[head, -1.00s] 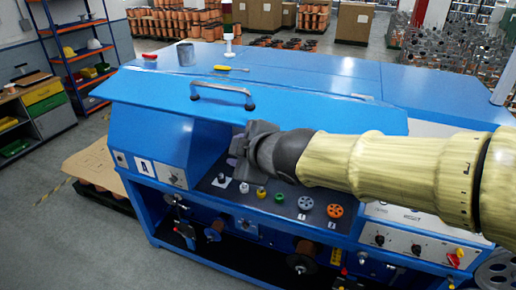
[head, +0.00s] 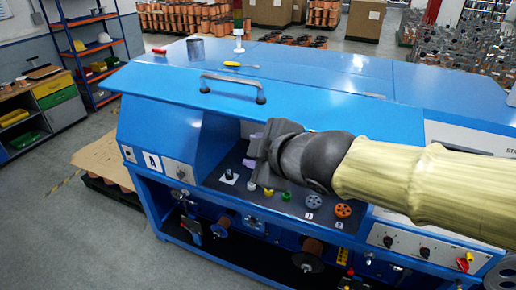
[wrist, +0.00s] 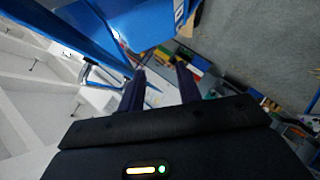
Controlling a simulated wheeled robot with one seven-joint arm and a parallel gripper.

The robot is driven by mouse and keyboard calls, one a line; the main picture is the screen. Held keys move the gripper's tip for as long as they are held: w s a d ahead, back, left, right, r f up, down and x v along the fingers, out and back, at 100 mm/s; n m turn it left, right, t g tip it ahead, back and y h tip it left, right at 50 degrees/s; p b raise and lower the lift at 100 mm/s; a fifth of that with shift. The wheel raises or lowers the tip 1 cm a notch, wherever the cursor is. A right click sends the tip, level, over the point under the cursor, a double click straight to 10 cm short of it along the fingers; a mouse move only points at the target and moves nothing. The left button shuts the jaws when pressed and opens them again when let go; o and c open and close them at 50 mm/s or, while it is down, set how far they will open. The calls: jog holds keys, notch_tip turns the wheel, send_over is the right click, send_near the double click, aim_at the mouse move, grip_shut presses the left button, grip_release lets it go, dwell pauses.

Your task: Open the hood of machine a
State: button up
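Machine a, marked with a letter A plate (head: 152,161), is a blue cabinet in the head view. Its blue hood (head: 310,108) slopes over the top, with a grey bar handle (head: 233,84) on it. Its front edge overhangs an open recess. My gripper (head: 258,160) is in front of this recess, below and slightly right of the handle, apart from it. In the wrist view, my gripper's two dark fingers (wrist: 160,88) are spread with a gap and nothing clearly held. My wrist and forearm hide part of the hood's right front edge.
A grey mug (head: 195,49) and a yellow-handled screwdriver (head: 238,64) lie on the blue top behind the hood. A shelf rack (head: 88,50) stands at the left. Open floor (head: 60,225) lies left of the machine.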

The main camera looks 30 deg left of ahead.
jog(key=shift+w+d+f, duration=0.1)
jog(key=shift+f, duration=0.1)
jog(key=c, duration=0.5)
jog(key=w+d+f+m+h+b, duration=0.1)
jog(key=w+d+f, duration=0.1)
jog(key=f, duration=0.2)
jog(key=w+d+f+m+h+b, duration=0.1)
jog(key=d+f+m+b, duration=0.1)
jog(key=f, duration=0.3)
jog(key=w+d+f+m+h+b, duration=0.1)
jog(key=w+d+f+m, duration=0.1)
jog(key=f, duration=0.3)
jog(key=shift+w+d+h, duration=0.35)
jog(key=shift+d+h, duration=0.05)
jog(key=shift+d, duration=0.4)
grip_shut()
jog(key=d+f+m+g+h+b, duration=0.1)
jog(key=d+f+m+h+b, duration=0.7)
jog(key=d+f, duration=1.3)
jog(key=s+d+f+m+g+y+b, duration=0.1)
jog(key=s+d+f+m+b, duration=0.4)
jog(key=d+m, duration=0.5)
jog(key=shift+s+d+f+m+g, duration=0.15)
jog(key=shift+d+f+m+g, duration=0.15)
jog(key=shift+d+f+g, duration=0.3)
jog(key=shift+a+f, duration=0.1)
jog(key=shift+a, duration=0.1)
